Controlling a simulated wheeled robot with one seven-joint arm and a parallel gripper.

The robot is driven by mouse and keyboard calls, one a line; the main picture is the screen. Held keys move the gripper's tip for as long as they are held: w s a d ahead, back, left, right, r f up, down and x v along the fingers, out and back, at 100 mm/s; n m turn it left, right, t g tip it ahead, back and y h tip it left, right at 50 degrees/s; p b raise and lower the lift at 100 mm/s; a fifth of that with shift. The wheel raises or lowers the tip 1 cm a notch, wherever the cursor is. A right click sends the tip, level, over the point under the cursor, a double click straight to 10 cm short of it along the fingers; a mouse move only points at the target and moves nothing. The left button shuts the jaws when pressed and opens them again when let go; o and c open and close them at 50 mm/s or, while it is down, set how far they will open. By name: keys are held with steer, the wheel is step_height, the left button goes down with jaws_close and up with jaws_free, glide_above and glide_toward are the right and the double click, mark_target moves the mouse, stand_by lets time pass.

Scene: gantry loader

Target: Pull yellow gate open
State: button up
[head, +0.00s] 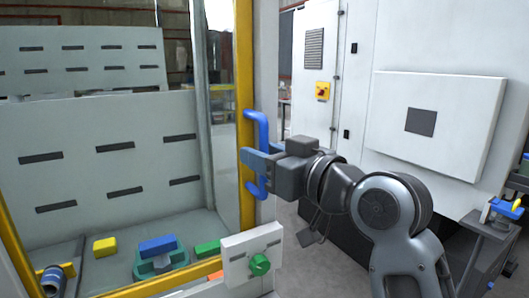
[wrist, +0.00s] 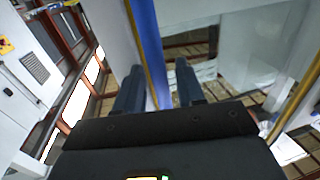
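The yellow gate (head: 244,60) is a clear panel in a yellow frame in the head view, and it appears closed. Its blue handle (head: 263,125) is an upright bar on the frame's right side. My gripper (head: 258,163) reaches the handle from the right at about mid-height. In the wrist view the handle (wrist: 149,50) runs between the two fingers of my gripper (wrist: 158,88). Narrow gaps show beside the bar, so the fingers look open around it, not clamped. Where the fingers cross the bar is partly hidden in the head view.
Behind the gate are white slotted panels (head: 98,130) and a tray floor with yellow (head: 105,247), blue (head: 158,245) and green (head: 207,249) blocks. A box with a green knob (head: 260,264) stands below the handle. A white machine cabinet (head: 440,120) is at right, behind my arm.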

jaws_close()
stand_by(0.3)
stand_by(0.3)
